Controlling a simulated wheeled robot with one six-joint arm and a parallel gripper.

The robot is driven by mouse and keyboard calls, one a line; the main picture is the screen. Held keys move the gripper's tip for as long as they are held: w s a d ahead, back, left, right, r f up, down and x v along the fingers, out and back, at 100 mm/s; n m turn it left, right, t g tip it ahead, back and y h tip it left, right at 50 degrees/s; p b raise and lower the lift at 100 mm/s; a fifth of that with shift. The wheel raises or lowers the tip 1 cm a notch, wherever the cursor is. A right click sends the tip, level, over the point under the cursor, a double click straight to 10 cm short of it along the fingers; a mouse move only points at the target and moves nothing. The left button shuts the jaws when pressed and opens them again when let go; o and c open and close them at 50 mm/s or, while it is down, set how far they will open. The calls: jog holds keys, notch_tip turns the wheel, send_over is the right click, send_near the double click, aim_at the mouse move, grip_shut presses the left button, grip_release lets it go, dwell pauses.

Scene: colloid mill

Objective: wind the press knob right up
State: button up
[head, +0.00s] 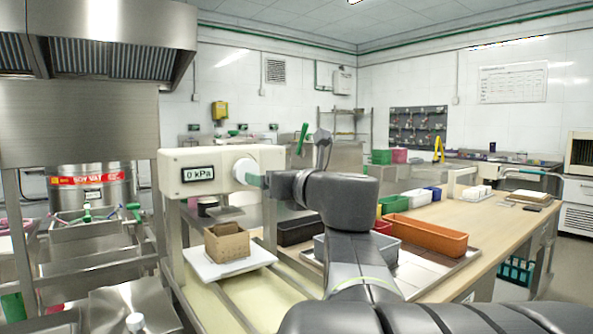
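The press has a cream head (215,163) with a small display that reads 0 kPa. A round white knob (243,168) sits on the right part of this head. My dark arm reaches in from the lower right, and my gripper (262,181) is at the knob's lower right edge. A small green piece shows there between them. The fingers are too small and partly hidden, so I cannot tell if they grip the knob or only stand beside it. Below the head, a brown open box (227,245) sits on a white tray (262,258).
An orange bin (428,236) and other coloured bins stand on the wooden bench (497,228) to the right, behind my arm. A steel vat (92,190) and sink stand at the left. A steel hood (110,30) hangs at the upper left.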

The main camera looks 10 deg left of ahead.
aim_at(248, 170)
jog(key=shift+v, duration=1.5)
jog(key=b+x, duration=0.2)
jog(key=x, duration=1.2)
jog(key=shift+s+d, duration=0.1)
